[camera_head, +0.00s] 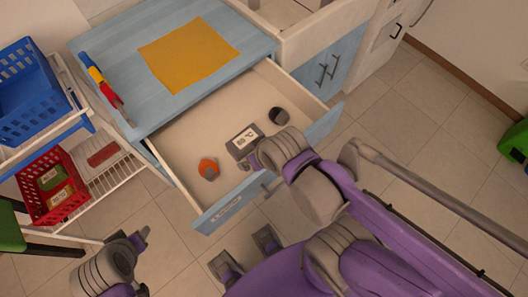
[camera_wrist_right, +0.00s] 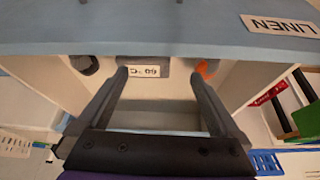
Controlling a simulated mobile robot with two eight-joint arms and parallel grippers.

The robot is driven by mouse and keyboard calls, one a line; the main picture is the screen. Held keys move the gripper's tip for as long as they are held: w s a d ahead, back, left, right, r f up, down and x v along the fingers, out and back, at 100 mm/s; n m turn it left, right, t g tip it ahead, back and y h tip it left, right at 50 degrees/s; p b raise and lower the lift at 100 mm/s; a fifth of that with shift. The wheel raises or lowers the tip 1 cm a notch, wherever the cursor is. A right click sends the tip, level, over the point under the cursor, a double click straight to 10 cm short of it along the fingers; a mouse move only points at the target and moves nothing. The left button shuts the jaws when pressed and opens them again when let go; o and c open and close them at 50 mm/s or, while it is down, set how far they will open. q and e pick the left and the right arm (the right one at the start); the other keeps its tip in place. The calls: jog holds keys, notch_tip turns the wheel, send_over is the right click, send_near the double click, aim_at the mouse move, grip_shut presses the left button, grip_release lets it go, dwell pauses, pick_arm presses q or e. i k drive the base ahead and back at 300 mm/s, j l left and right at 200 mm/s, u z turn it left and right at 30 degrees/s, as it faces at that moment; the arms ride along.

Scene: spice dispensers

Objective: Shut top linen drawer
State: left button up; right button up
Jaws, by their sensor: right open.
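The linen drawer (camera_head: 212,130) is pulled well out of the light-blue cabinet (camera_head: 140,35). Its blue front carries a label (camera_head: 227,208), which reads LINEN upside down in the right wrist view (camera_wrist_right: 281,25). Inside lie an orange round item (camera_head: 208,168), a grey device with a display (camera_head: 245,141) and a dark round item (camera_head: 279,115). My right gripper (camera_wrist_right: 160,76) is open at the drawer front, its fingers apart with nothing between them; contact cannot be told. My left gripper (camera_head: 143,262) is open and empty, low at the left, apart from the drawer.
An orange cloth (camera_head: 189,53) and a red-and-blue tool (camera_head: 101,82) lie on the cabinet top. To the left, a white rack holds a blue basket (camera_head: 38,95) and a red basket (camera_head: 48,190). Bare tiled floor (camera_head: 420,120) lies to the right.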

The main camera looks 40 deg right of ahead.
aim_at(202, 131)
jog(key=k+l+z, duration=0.25)
jog(key=k+z, duration=0.15)
jog(key=k+l+z, duration=0.15)
jog(key=z, duration=0.3)
jog(key=k+j+z, duration=0.2)
jog(key=i+l, duration=0.05)
jog(key=i, duration=0.05)
